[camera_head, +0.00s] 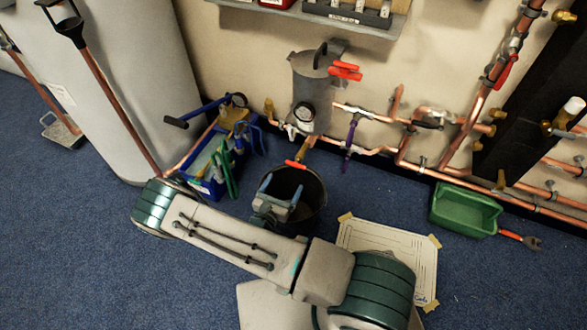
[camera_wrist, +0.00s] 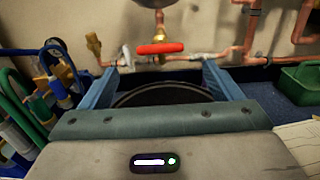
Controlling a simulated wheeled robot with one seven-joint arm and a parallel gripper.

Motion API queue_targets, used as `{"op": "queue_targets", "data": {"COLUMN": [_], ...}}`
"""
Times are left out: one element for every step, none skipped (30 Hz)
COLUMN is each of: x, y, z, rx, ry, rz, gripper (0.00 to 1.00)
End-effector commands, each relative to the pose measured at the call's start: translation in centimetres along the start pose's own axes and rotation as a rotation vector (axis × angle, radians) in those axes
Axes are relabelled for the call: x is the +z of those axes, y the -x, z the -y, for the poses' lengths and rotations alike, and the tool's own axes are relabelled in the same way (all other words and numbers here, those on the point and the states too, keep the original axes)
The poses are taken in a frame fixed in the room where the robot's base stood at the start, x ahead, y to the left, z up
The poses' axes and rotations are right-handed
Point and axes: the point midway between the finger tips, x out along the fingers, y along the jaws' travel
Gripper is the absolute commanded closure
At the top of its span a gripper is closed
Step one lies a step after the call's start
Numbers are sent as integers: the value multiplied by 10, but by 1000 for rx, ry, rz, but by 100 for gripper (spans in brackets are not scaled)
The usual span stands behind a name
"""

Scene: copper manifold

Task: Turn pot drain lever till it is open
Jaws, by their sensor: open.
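The grey pot (camera_head: 308,85) is mounted on the wall in the head view. Its red drain lever (camera_head: 295,164) sits at the lower end of the brass drain below the pot. In the wrist view the red lever (camera_wrist: 160,48) lies crosswise, roughly level, under the pot's brass outlet (camera_wrist: 159,22). My gripper (camera_head: 281,187) is open and empty, over the black bucket. In the wrist view my blue fingers (camera_wrist: 160,75) stand wide apart, with the lever showing beyond and between them, not touched.
A black bucket (camera_head: 318,205) stands below the drain. A blue tool caddy (camera_head: 210,183) is to its left. Copper pipes (camera_head: 375,148) run along the wall to the right. A green tray (camera_head: 463,212) and a taped sheet (camera_head: 405,249) lie on the floor to the right.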

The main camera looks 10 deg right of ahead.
Motion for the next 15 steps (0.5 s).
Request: {"op": "queue_targets", "data": {"x": [-2, -2, -2, -2, -2, -2, -2, -2, -2, -2, -2, -1, -1, -1, -1], "y": [-13, -19, -28, -34, -40, -48, -53, -58, -64, -68, -71, -75, -78, -80, -82], "z": [1, 0, 1, 1, 1, 0, 1, 1, 1, 1, 1, 1, 0, 0, 0], "rx": [-5, -3, -5, -4, -4, -3, -4, -4, -3, -3, -3, -3, -2, -2, -2], "ry": [-2, -2, -2, -1, -2, -2, -2, -2, -1, -1, -2, -1, -1, -1, -1], "rz": [2, 2, 2, 1, 2, 2, 1, 1, 1, 0, 1, 1, 1, 1, 0], "gripper": [15, 15, 15, 15, 15, 15, 15, 15, 15, 15, 15, 15, 15, 15, 15]}}
